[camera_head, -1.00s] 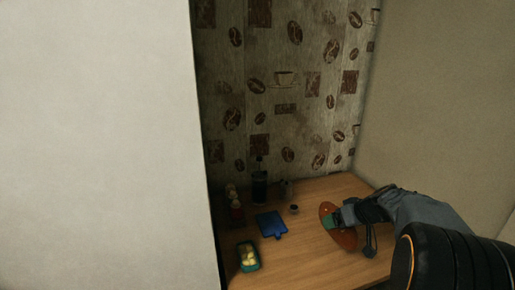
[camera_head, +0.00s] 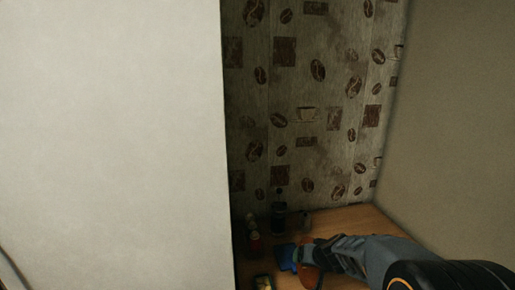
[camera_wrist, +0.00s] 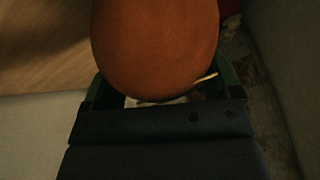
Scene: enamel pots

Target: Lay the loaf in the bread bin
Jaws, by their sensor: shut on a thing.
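The loaf (camera_head: 309,276) is a smooth orange-brown oval, partly hidden by my gripper (camera_head: 304,256) in the head view. In the wrist view the loaf (camera_wrist: 155,45) fills the upper middle, between the green fingers of my gripper (camera_wrist: 163,88). My gripper is shut on the loaf, over the wooden counter. I cannot tell from these views whether the loaf touches the counter. I cannot make out a bread bin in either view.
A blue board (camera_head: 286,257) lies just left of my gripper on the wooden counter (camera_head: 345,221). A dark bottle (camera_head: 279,216) and red-and-white jars (camera_head: 254,240) stand behind. A small tray (camera_head: 263,282) is at the bottom edge. A pale wall (camera_head: 110,140) blocks the left.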

